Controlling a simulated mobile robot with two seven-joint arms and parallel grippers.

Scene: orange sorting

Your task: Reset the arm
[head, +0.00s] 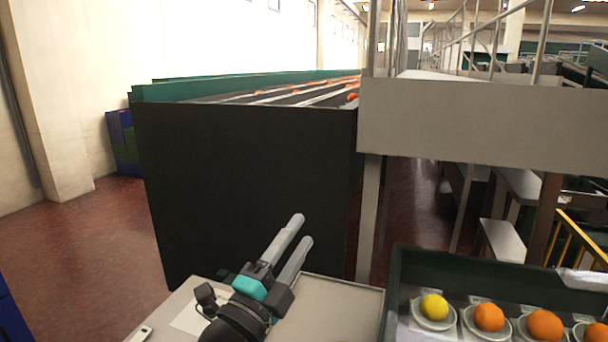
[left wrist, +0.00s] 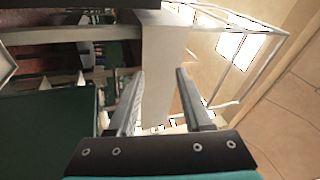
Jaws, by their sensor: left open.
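My left gripper (head: 299,232) is raised in the lower middle of the head view, with its two grey fingers apart and nothing between them. It points up and away over a light work surface (head: 330,290). In the left wrist view the same open fingers (left wrist: 155,90) show from behind, with an empty gap. My right gripper does not show in either view.
A dark tray (head: 393,290) at the lower right holds a yellow fruit (head: 434,307) and oranges (head: 489,317) on small white dishes. A large black-sided conveyor (head: 240,190) stands ahead. A grey beam (head: 480,125) crosses at the right. Red floor (head: 90,240) is open at the left.

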